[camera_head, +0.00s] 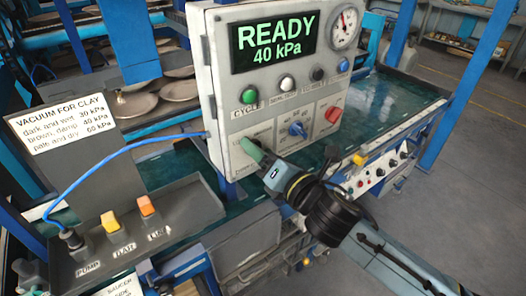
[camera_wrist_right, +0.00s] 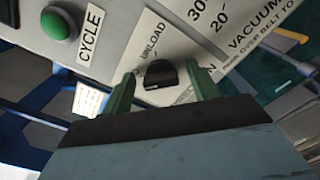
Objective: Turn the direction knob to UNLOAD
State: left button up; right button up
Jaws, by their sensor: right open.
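The direction knob (camera_wrist_right: 160,74) is a small black knob on the pale front panel, below the CYCLE button in the head view. A label that seems to read UNLOAD (camera_wrist_right: 151,40) is beside it, and another label is partly covered by a finger. My right gripper (camera_head: 254,151) has green fingers, open, one on each side of the knob. Contact with the knob cannot be told. In the head view the fingers hide the knob. Its pointer direction is unclear. My left gripper is not clearly in view.
The control box (camera_head: 213,60) shows READY and 40 kPa. A green CYCLE button (camera_head: 249,96), a blue knob (camera_head: 297,129) and a red knob (camera_head: 333,114) are close by. A blue cable (camera_head: 120,151) runs to a switch box (camera_head: 185,205) at lower left.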

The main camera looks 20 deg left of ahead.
jog(key=c, duration=1)
jog(key=shift+f+m+p, duration=0.15)
jog(key=shift+m+p, duration=1.9)
jog(key=shift+m, duration=2.4)
jog(key=shift+f+m+p, duration=0.15)
jog(key=shift+m+p, duration=1.85)
jog(key=shift+m, duration=2.45)
